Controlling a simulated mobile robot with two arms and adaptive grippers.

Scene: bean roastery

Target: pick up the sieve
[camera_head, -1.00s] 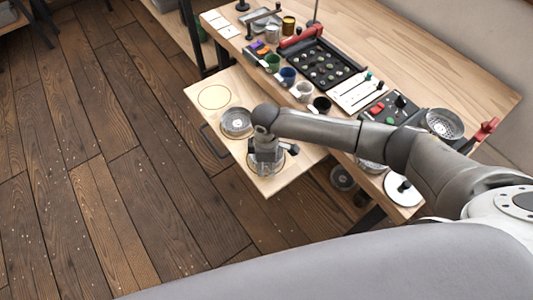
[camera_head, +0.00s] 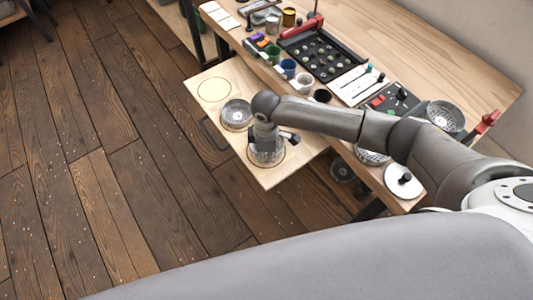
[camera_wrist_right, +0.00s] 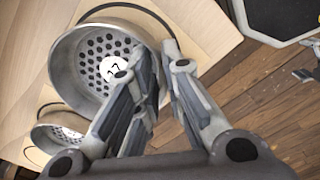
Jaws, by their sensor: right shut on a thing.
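A grey metal sieve (camera_wrist_right: 88,72) with a perforated bottom and a white round label fills the upper left of the right wrist view. My right gripper (camera_wrist_right: 168,50) is shut on its rim, with the fingers on the right side of the wall. In the head view my right gripper (camera_head: 266,150) points down over the pull-out board, and it and the arm hide much of this sieve. I cannot tell for sure how far the sieve is above the board. My left gripper is not in view.
A second sieve (camera_head: 236,114) stands close by on the pull-out board (camera_head: 222,73), beside an empty marked circle. Another sieve (camera_head: 444,115) stands on the bench (camera_head: 455,75). Cups, a black tray (camera_head: 320,58) and a white lid (camera_head: 403,180) crowd the bench. The floor at left is clear.

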